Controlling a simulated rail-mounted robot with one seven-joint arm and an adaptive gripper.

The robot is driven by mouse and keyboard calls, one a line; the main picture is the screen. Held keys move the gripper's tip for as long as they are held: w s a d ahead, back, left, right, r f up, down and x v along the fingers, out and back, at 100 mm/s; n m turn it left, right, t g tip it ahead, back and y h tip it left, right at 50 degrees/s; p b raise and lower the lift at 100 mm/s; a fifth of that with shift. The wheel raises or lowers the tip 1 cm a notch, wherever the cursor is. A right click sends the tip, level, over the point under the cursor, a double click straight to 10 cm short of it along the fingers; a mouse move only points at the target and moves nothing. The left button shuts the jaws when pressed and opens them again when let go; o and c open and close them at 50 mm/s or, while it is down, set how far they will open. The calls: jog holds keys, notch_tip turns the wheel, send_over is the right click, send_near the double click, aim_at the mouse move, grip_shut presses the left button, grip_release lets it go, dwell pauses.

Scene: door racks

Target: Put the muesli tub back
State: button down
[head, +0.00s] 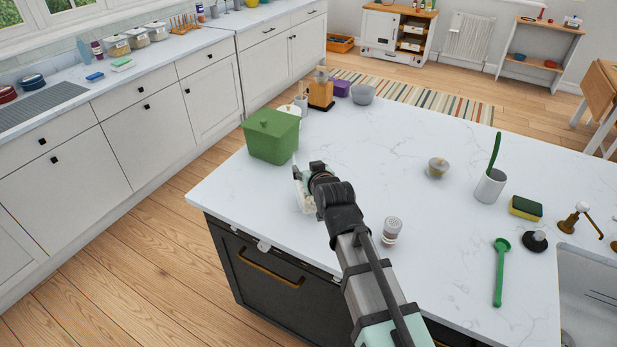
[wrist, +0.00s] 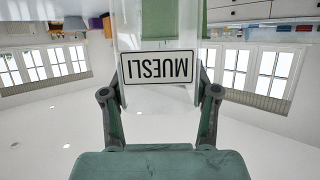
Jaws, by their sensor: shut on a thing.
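The muesli tub (wrist: 160,25) is a clear container with a white label reading MUESLI, upside down in the wrist view. My gripper (wrist: 162,88) is shut on it, with one finger on each side of the label. In the head view my gripper (head: 310,174) is over the near left part of the white island. The tub (head: 306,202) shows there only as a pale piece beside and below the gripper, mostly hidden. I cannot tell whether it touches the counter.
A green lidded bin (head: 272,138) stands just behind the gripper on the island (head: 380,130). A small jar (head: 391,230) stands to its right. A lidded pot (head: 437,167), white cup (head: 489,186), sponge (head: 525,208) and green spoon (head: 500,270) are farther right. Lidded tubs (head: 117,46) line the left counter.

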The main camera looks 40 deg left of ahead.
jog(key=shift+f+p, duration=0.4)
jog(key=shift+f, duration=1.35)
jog(key=shift+f, duration=0.15)
jog(key=shift+c, duration=1.4)
grip_release()
jog(key=b+v, duration=0.3)
jog(key=v, duration=0.9)
jog(key=shift+r, duration=0.3)
